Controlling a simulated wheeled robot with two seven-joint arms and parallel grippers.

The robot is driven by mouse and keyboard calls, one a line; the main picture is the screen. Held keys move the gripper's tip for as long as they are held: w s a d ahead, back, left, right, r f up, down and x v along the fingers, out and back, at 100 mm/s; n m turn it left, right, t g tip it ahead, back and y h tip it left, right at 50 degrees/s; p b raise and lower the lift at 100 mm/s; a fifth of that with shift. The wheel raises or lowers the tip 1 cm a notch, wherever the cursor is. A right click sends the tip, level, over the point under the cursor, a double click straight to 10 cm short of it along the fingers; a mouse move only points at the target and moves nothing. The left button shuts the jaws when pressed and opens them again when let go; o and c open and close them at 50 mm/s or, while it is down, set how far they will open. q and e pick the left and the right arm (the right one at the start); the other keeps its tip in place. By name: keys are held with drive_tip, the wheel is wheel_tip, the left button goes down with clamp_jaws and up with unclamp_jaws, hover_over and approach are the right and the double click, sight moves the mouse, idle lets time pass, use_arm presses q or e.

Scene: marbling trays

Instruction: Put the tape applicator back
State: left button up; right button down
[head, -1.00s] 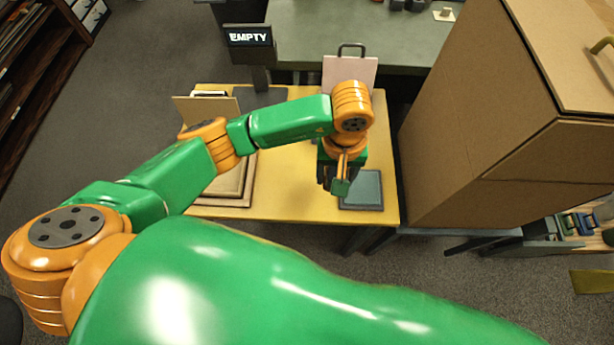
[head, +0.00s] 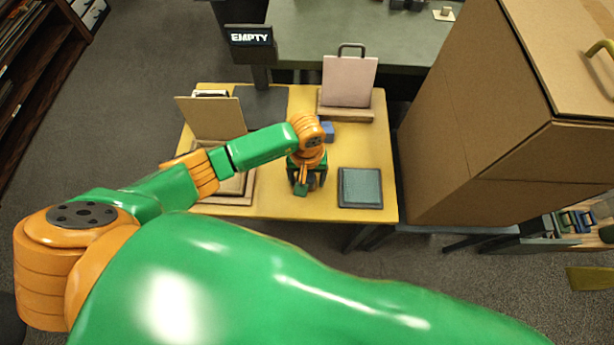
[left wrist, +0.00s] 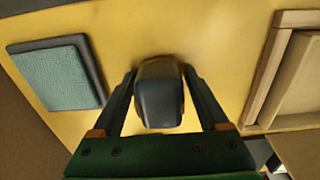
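The tape applicator appears to be the dark grey, rounded piece (left wrist: 160,98) with orange-brown edges, centred between my left fingers in the left wrist view. My left gripper (left wrist: 160,72) has a finger on each side of it, the tips touching its sides, so it looks shut on it. In the head view the left gripper (head: 305,186) hangs over the front middle of the yellow table (head: 280,205); my arm mostly hides the applicator there. My right gripper is not in view.
A teal pad (head: 361,188) lies right of the gripper. Wooden trays (head: 235,198) with an upright board (head: 212,117) stand left. A pink panel (head: 348,82) stands on a base at the back, a blue block (head: 328,132) before it. A large cardboard box (head: 470,130) borders the right.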

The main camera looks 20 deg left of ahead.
use_arm(q)
drive_tip(key=shift+o, duration=0.5)
drive_tip(key=shift+r, duration=0.15)
drive_tip(key=shift+r, duration=0.3)
wheel_tip(320, 180, up, 12)
drive_tip(key=shift+f, duration=0.25)
